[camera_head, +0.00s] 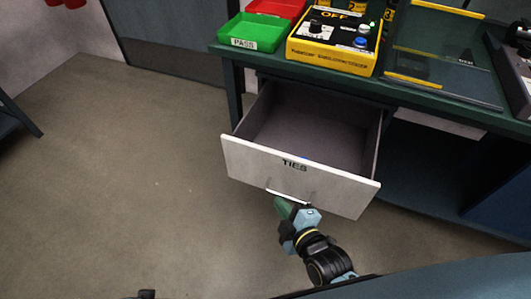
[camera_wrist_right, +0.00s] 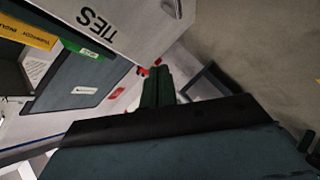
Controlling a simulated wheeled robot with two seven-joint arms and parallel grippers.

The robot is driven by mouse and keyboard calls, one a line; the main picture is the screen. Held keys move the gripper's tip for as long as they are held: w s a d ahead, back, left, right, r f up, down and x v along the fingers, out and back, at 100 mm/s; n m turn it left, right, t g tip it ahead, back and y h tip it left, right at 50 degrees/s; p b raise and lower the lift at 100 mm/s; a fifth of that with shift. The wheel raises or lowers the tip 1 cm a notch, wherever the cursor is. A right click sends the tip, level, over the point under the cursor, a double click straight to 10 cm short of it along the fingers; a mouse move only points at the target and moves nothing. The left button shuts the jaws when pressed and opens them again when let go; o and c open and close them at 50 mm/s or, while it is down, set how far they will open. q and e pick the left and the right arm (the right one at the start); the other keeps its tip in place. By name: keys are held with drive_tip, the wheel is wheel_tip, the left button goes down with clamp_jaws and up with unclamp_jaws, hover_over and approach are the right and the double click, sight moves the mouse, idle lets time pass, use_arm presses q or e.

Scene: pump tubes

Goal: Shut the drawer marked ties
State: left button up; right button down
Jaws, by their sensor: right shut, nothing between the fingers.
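The drawer marked TIES (camera_head: 300,172) is pulled well out from under the dark green bench in the head view. Its front is pale with a bar handle (camera_head: 288,196), and its grey inside looks empty. My right gripper (camera_head: 284,206) is at the drawer front, close to the handle; I cannot tell if it touches. In the right wrist view its green fingers (camera_wrist_right: 158,86) are together with nothing between them, near the edge of the drawer front (camera_wrist_right: 130,28). The fingertips are partly hard to make out. My left gripper does not show.
The bench top holds a green PASS tray (camera_head: 252,32), a red tray (camera_head: 275,7), a yellow control box (camera_head: 334,50) and a dark framed panel (camera_head: 445,60). Another pale drawer front (camera_head: 440,123) sits to the right. The floor left of the drawer is clear.

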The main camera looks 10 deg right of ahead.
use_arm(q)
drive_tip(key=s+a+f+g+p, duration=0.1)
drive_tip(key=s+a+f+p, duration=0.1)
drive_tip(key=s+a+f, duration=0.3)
use_arm(e)
wheel_tip(320, 180, up, 2)
drive_tip(key=a+n+t, duration=0.2)
drive_tip(key=n+t, duration=0.2)
drive_tip(key=n, duration=0.1)
drive_tip(key=b, duration=0.3)
approach(260, 151)
drive_tip(key=w+a, duration=0.3)
drive_tip(key=a, duration=0.1)
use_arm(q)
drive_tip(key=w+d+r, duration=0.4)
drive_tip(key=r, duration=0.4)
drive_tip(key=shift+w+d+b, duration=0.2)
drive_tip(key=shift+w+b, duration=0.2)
use_arm(e)
drive_tip(key=shift+w+d+r, duration=0.1)
drive_tip(key=shift+w+d, duration=1.15)
drive_tip(key=shift+w, duration=0.15)
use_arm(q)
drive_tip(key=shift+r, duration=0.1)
